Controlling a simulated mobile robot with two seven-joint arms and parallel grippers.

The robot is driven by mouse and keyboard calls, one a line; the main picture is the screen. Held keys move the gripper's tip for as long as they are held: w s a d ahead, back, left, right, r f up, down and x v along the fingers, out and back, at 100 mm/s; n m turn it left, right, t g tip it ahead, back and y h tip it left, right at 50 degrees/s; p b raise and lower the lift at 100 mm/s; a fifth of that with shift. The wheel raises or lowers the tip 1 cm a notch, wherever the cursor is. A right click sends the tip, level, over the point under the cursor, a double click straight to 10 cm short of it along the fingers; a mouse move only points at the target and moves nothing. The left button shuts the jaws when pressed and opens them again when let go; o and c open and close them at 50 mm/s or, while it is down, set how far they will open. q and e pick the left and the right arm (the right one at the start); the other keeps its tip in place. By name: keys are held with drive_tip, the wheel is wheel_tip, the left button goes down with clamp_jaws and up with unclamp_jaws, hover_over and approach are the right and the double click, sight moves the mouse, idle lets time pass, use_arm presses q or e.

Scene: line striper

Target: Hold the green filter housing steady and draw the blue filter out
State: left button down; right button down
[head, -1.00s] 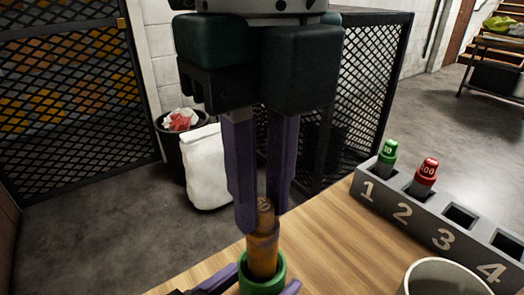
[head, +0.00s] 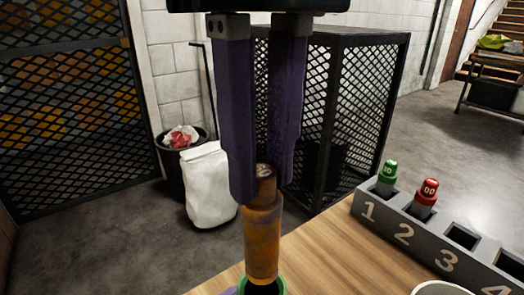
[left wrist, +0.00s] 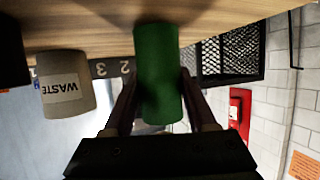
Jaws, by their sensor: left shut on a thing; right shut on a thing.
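The filter (head: 262,240) looks orange-brown, not blue, a stepped cylinder standing upright. My right gripper (head: 264,188) comes down from above, its purple fingers shut on the filter's narrower top. The filter's lower end shows just above the dark opening of the green housing (head: 281,288), at the bottom edge of the head view. Whether its end is fully clear of the rim is hard to tell. In the left wrist view the green housing (left wrist: 158,70) is a plain green cylinder. My left gripper (left wrist: 163,115) is shut on it, one finger on each side.
A grey numbered rack (head: 408,232) stands on the wooden table (head: 330,255) at the right, with a green-capped (head: 386,173) and a red-capped filter (head: 426,195) in it. A waste cup (left wrist: 66,85) stands beside the housing. A mesh cage (head: 355,110) is behind the table.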

idle(0.3)
use_arm(q)
drive_tip(key=shift+c, duration=0.6)
unclamp_jaws()
